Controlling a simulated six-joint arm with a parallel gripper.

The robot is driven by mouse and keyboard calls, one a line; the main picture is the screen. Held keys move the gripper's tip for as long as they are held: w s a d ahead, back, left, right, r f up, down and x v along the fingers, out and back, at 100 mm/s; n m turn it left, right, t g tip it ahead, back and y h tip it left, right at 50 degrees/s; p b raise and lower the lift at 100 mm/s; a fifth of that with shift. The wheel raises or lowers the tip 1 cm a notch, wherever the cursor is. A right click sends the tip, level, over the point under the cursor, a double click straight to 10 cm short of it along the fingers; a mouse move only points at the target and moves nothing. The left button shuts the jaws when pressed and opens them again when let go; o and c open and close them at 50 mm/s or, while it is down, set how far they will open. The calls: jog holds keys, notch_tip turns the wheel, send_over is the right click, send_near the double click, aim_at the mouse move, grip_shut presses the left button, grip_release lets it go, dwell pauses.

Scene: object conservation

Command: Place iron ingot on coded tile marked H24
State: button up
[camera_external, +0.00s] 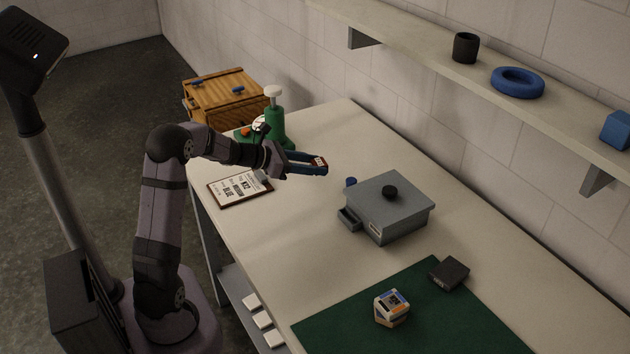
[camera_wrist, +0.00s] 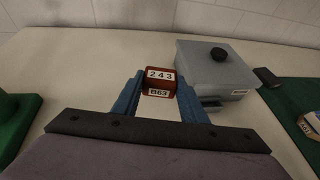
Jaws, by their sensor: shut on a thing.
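My gripper (camera_external: 316,167) is shut on a small red-brown block (camera_wrist: 159,76) and holds it in the air over the pale table. The block has white labels reading "243" and "B63" in the wrist view; I cannot tell whether it is the iron ingot. A dark grey block (camera_external: 449,272) lies on the green mat (camera_external: 440,312), apart from my gripper; it also shows in the wrist view (camera_wrist: 267,77). Several white tiles (camera_external: 262,319) lie on a lower shelf, with no code readable. I see no H24 marking.
A grey box (camera_external: 384,214) with a black knob and a small drawer stands mid-table. A patterned polyhedron (camera_external: 391,308) sits on the mat. A clipboard (camera_external: 240,191), a green device (camera_external: 273,122) and a wooden crate (camera_external: 226,98) are at the left. The table's back middle is clear.

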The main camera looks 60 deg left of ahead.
jog(key=w+d+m+h, duration=0.1)
jog(key=d, duration=0.4)
jog(key=w+d+m+g+h+p, duration=0.1)
jog(key=w+d, duration=0.1)
jog(key=d, duration=0.3)
jog(key=w+d+m+h, duration=0.1)
jog(key=w+d, duration=0.1)
jog(key=d, duration=0.3)
jog(key=shift+w+d+r+h+p, duration=0.15)
jog(key=shift+d+r+h+p, duration=0.15)
jog(key=shift+h, duration=0.1)
jog(key=d+m+g+h+p, duration=0.1)
jog(key=d+m+g+h, duration=0.25)
jog(key=d, duration=1.15)
notch_tip(320, 180, up, 5)
jog(key=m+g+h+p, duration=0.1)
jog(key=m+g+h, duration=0.3)
jog(key=m+g, duration=0.5)
send_over(387, 296)
jog(key=shift+f+p, duration=1.1)
jog(key=shift+f, duration=4.1)
jog(key=shift+f, duration=0.15)
jog(key=o, duration=1)
jog(key=shift+f+y, duration=0.1)
jog(key=shift+y, duration=0.15)
jog(key=shift+c, duration=0.2)
jog(key=o, duration=0.4)
